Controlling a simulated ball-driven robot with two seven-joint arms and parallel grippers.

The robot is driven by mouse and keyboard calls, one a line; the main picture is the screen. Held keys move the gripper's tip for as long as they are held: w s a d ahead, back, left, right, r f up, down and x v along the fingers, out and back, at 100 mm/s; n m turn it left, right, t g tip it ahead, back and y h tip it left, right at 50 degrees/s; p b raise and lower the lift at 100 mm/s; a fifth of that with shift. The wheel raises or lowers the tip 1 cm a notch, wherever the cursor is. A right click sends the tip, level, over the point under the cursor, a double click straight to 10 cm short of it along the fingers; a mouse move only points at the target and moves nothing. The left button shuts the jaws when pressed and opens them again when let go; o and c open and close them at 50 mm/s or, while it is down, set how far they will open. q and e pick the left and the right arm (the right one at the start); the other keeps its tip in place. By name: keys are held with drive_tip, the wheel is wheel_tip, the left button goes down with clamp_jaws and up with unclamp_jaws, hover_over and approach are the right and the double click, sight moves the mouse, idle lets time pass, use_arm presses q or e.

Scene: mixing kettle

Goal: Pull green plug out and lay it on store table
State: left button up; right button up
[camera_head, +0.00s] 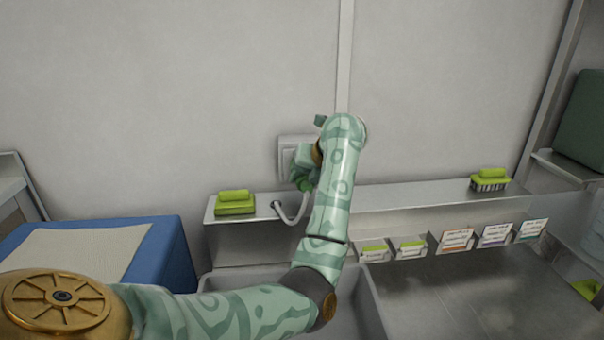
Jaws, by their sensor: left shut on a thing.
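My left gripper (308,165) is at the wall socket (287,157), reaching up over the metal shelf. It is shut on the green plug (305,184), which shows only in part below the fingers. My forearm and wrist hide much of the grip. The plug is at the socket's lower right; I cannot tell whether its pins are in. My right gripper is out of view. No surface is clearly marked as the store table.
A blue-sided table with a pale mat (75,250) stands at the left. The metal shelf (415,194) carries a green sponge (235,203) and a green brush (490,180). Several card holders (456,240) line the front. A sink basin (366,310) lies below my arm.

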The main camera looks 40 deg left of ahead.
use_arm(q)
drive_tip(key=shift+s+d+p, duration=0.95)
drive_tip(key=shift+d, duration=0.2)
drive_tip(key=shift+s+d+p, duration=0.9)
drive_tip(key=shift+d, duration=0.25)
